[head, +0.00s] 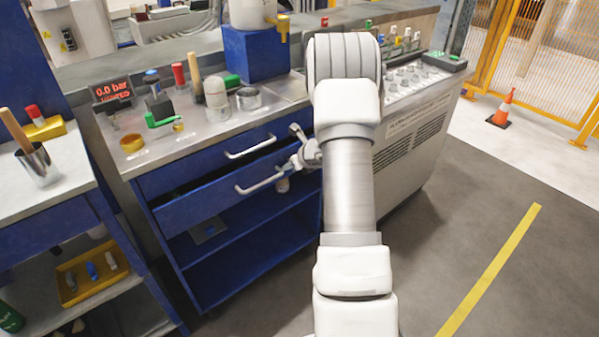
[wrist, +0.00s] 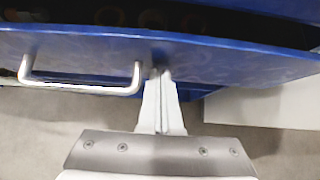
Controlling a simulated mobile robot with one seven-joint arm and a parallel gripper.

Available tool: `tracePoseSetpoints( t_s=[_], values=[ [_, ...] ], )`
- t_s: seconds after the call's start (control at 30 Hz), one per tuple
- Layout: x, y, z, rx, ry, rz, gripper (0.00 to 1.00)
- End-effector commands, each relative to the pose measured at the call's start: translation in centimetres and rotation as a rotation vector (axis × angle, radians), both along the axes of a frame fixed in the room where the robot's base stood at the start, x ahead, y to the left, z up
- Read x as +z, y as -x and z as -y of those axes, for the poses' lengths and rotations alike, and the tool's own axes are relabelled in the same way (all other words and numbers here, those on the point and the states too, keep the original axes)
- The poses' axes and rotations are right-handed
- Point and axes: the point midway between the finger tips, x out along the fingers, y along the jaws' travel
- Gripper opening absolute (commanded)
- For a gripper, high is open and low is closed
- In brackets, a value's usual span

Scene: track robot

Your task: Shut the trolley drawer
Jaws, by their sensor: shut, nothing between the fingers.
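The blue trolley (head: 262,250) has two drawers with white bar handles. The upper drawer (head: 205,167) is flush. The lower drawer (head: 205,202) stands partly out, with a dark gap above its front. In the wrist view the lower drawer's blue front (wrist: 95,48) spans the picture, with its handle (wrist: 85,86) at left. My gripper (wrist: 161,72) is shut and empty, its fingertips at the drawer front just right of the handle; I cannot tell whether they touch. In the head view my gripper (head: 291,166) is beside the handle's right end, partly hidden by my arm.
Jars, tools and a pressure display (head: 112,90) stand on the worktop above. A grey cabinet (head: 415,150) adjoins at right, behind my arm. Another bench (head: 75,175) stands at left. The floor at right is clear up to an orange cone (head: 502,108) and yellow fence.

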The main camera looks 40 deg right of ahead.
Motion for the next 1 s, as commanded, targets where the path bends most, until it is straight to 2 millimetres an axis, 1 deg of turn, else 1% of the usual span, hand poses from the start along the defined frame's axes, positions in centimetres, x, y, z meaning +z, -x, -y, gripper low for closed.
tracePoseSetpoints(
  t_s=[0.03,0.1,0.33,0.6,1.0],
  values=[
    [0.1,-0.7,-0.1,0.001,0.0,0.0,0.0],
    [0.1,-1.5,-0.1,0.0,0.0,0.001,0.0],
    [0.1,-3.0,-0.2,0.0,0.0,0.0,0.0],
    [0.1,-3.6,-0.4,0.001,-0.002,0.003,0.0],
    [0.2,-3.8,-0.5,0.005,-0.003,0.009,0.0]
  ],
)
